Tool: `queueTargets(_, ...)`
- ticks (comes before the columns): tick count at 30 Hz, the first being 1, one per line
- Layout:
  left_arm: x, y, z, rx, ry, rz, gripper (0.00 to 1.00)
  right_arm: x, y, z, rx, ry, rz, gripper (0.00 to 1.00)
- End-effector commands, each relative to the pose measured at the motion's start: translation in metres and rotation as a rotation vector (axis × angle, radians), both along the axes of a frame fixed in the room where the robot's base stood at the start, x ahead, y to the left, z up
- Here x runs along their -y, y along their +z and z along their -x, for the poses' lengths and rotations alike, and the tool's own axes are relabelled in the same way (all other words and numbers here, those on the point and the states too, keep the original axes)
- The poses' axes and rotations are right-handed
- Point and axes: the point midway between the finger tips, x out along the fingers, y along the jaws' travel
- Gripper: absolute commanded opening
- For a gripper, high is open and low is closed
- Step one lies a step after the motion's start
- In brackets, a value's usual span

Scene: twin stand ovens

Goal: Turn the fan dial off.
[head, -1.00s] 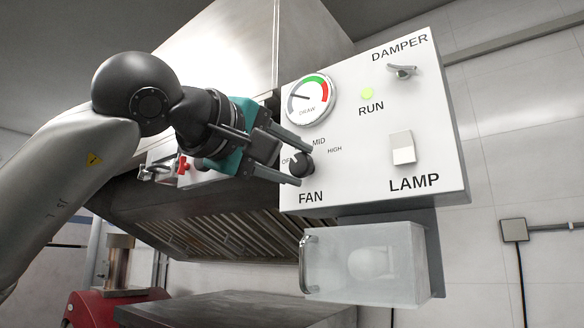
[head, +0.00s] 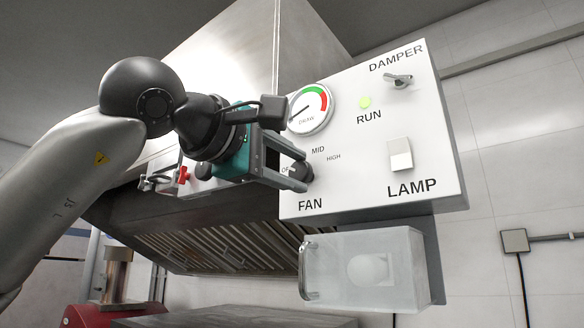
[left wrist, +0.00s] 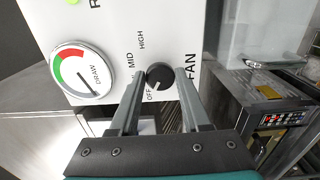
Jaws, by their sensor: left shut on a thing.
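The black round fan dial (head: 302,172) sits at the lower left of the white control panel (head: 370,140), above the word FAN. In the left wrist view the dial (left wrist: 160,74) has a pale mark on its OFF side, and the labels OFF, MID and HIGH stand around it. My left gripper (head: 298,169) comes in from the left and is shut on the dial. In the left wrist view my left gripper (left wrist: 160,79) has one finger on each side of the dial. My right gripper is not in view.
The draw gauge (head: 309,109) is just above my left gripper. A green run light (head: 364,102), a damper lever (head: 398,81) and a lamp switch (head: 400,154) are farther right. A clear lamp box (head: 365,270) hangs below. The steel hood (head: 215,225) is behind my arm.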

Motion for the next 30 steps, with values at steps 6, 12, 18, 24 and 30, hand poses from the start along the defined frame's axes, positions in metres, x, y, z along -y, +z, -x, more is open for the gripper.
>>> queueTargets(6, -0.001, 0.001, 0.0, 0.0, 0.001, 0.004, 0.0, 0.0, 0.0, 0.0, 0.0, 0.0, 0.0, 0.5)
queueTargets(12, -0.001, 0.0, 0.0, 0.0, 0.001, 0.002, 0.67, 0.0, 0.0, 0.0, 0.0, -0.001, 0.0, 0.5)
queueTargets(18, 0.0, 0.0, 0.0, -0.001, 0.0, 0.001, 0.75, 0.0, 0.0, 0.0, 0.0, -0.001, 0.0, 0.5)
queueTargets(24, -0.003, 0.0, 0.003, 0.001, 0.0, 0.001, 0.75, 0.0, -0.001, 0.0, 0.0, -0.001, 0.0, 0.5)
queueTargets(30, -0.021, 0.0, 0.028, 0.004, 0.001, 0.003, 0.75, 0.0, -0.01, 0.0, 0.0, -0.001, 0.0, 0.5)
